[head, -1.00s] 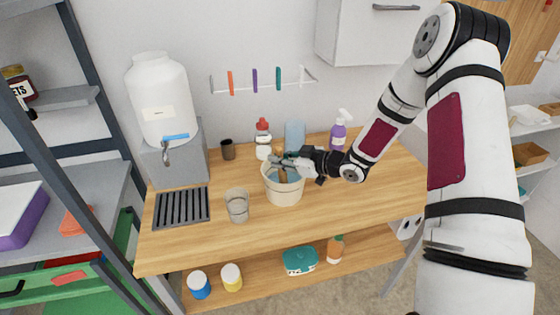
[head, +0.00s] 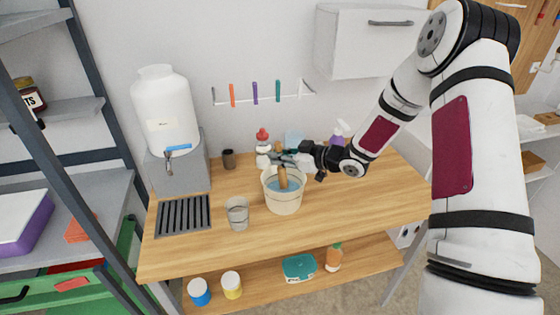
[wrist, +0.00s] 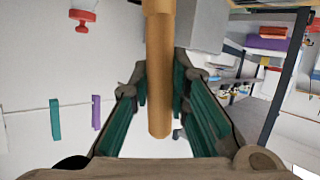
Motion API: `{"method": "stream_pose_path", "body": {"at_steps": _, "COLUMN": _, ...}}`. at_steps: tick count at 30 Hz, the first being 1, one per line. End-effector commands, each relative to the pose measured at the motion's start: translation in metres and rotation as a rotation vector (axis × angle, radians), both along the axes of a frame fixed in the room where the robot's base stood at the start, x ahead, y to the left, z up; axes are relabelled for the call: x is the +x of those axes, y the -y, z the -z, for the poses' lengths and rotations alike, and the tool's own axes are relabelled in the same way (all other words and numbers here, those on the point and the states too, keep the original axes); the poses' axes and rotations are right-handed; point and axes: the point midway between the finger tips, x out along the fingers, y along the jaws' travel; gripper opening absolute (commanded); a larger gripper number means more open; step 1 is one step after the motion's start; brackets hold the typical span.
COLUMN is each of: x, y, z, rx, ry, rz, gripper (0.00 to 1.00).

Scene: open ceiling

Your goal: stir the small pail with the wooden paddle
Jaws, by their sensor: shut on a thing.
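The small pail (head: 284,202) is cream-coloured and stands on the wooden bench, with blue liquid inside. The wooden paddle (head: 283,178) stands in it, near the pail's far side, its lower end hidden in the liquid. My gripper (head: 287,158) is just above the pail's far rim, at the paddle's upper part. In the wrist view the paddle's round handle (wrist: 160,75) runs between my gripper's two teal-padded fingers (wrist: 159,95), which are shut on it. The pail does not show in the wrist view.
A clear glass (head: 237,213) stands left of the pail, with a black drain grid (head: 183,215) beyond it. A white bottle with a red cap (head: 263,150), a dark cup (head: 229,159) and a purple spray bottle (head: 338,138) stand behind. The bench's right side is clear.

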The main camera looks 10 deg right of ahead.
Motion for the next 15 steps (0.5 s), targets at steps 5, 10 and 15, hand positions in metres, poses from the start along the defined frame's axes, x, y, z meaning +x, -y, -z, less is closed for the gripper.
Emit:
{"method": "stream_pose_path", "body": {"at_steps": 5, "x": -0.001, "y": 0.0, "z": -0.015, "rx": -0.001, "ry": 0.002, "rz": -0.001, "gripper": 0.0}}
{"method": "stream_pose_path", "body": {"at_steps": 10, "x": -0.001, "y": 0.0, "z": -0.027, "rx": 0.0, "ry": 0.003, "rz": -0.001, "gripper": 0.0}}
{"method": "stream_pose_path", "body": {"at_steps": 15, "x": -0.001, "y": 0.0, "z": -0.039, "rx": -0.001, "ry": 0.003, "rz": -0.001, "gripper": 0.0}}
